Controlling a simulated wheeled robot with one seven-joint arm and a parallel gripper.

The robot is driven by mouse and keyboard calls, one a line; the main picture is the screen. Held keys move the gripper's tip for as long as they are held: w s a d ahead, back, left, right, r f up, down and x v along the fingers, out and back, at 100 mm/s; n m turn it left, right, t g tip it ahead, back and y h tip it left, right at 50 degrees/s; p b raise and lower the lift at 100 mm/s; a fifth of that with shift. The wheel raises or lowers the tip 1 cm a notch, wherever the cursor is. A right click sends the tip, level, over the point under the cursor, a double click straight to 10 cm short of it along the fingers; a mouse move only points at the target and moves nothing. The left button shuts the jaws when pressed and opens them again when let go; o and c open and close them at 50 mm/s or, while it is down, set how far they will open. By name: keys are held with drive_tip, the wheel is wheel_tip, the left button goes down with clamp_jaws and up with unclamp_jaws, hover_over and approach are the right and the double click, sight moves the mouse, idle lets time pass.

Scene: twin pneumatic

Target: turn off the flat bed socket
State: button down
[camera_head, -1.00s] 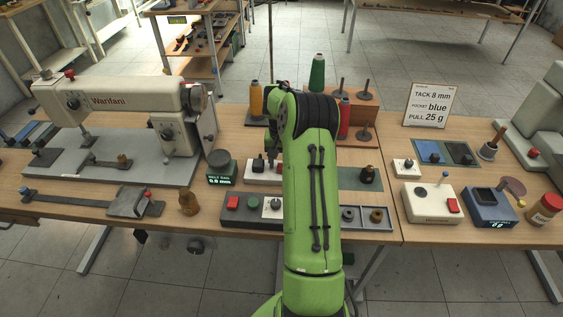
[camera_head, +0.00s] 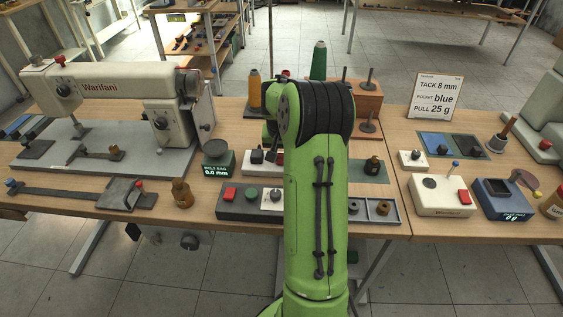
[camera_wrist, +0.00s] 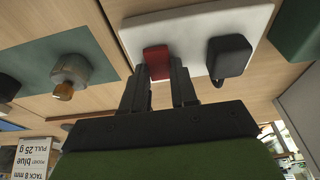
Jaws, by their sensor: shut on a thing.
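The socket is a white plate (camera_wrist: 200,35) with a red rocker switch (camera_wrist: 157,62) and a black plug (camera_wrist: 228,56) side by side, in the wrist view. In the head view the white socket box (camera_head: 250,168) shows left of my arm, partly hidden by it, with dark plug shapes on top. My gripper (camera_wrist: 160,72) has its two dark fingers on either side of the red switch and is shut on it. The black plug is beside the right finger. Whether the switch is pressed cannot be told.
A grey box with red and green buttons (camera_head: 230,194) stands in front of the socket. A belt gauge (camera_head: 217,160) is to its left, near the sewing machine (camera_head: 120,85). Behind are thread cones (camera_head: 254,92). A dark bottle (camera_wrist: 70,75) on a green mat shows in the wrist view.

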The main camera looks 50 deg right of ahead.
drive_tip(key=shift+s+a+t+h+b, duration=0.15)
drive_tip(key=shift+t+h+b, duration=0.3)
drive_tip(key=shift+b, duration=0.5)
drive_tip(key=c, duration=0.9)
unclamp_jaws()
drive_tip(key=p+v, duration=0.5)
drive_tip(key=v, duration=1)
drive_tip(key=shift+a+r+p, duration=0.15)
drive_tip(key=shift+r+p, duration=0.15)
drive_tip(key=shift+r, duration=0.05)
